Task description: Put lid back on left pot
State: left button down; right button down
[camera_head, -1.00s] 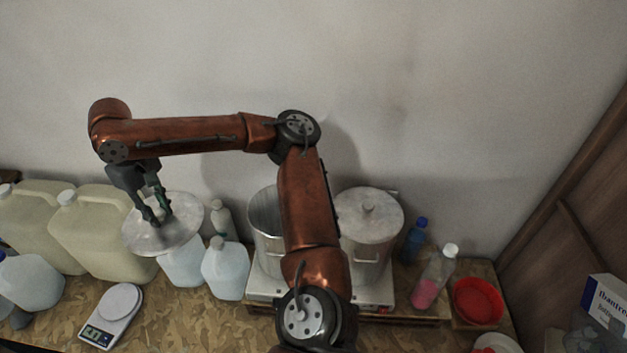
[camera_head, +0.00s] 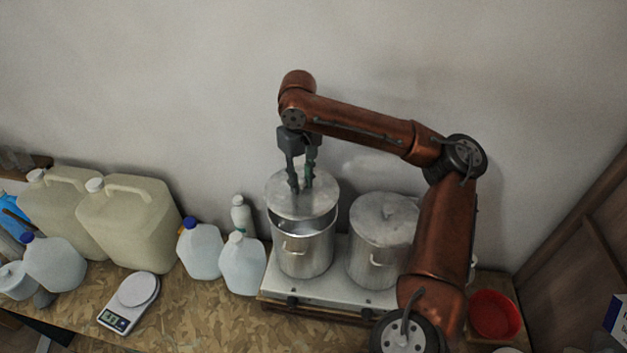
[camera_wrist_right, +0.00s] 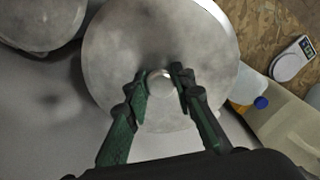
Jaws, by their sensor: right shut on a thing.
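My right gripper (camera_head: 301,186) is shut on the knob of a round metal lid (camera_head: 285,204). The lid is over the left pot (camera_head: 304,256), tilted a little, with a dark gap showing between it and the pot's front rim. Whether its back edge touches the pot is hidden. In the right wrist view the gripper (camera_wrist_right: 160,84) has its fingers on both sides of the lid's knob, and the lid (camera_wrist_right: 110,60) fills the middle. The right pot (camera_head: 380,245) stands beside it with its own lid on. My left gripper is not in view.
Both pots stand on a white two-burner stove (camera_head: 330,278). White jugs (camera_head: 242,265) and large yellowish canisters (camera_head: 130,225) stand to the left, with a kitchen scale (camera_head: 130,302) in front. A red bowl (camera_head: 494,314) is at the right. The wall is close behind.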

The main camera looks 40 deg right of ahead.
jog(key=shift+f, duration=3)
jog(key=shift+s, duration=0.15)
jog(key=shift+f, duration=0.2)
jog(key=c, duration=1.6)
grip_release()
jog(key=shift+o, duration=0.7)
jog(key=o, duration=0.4)
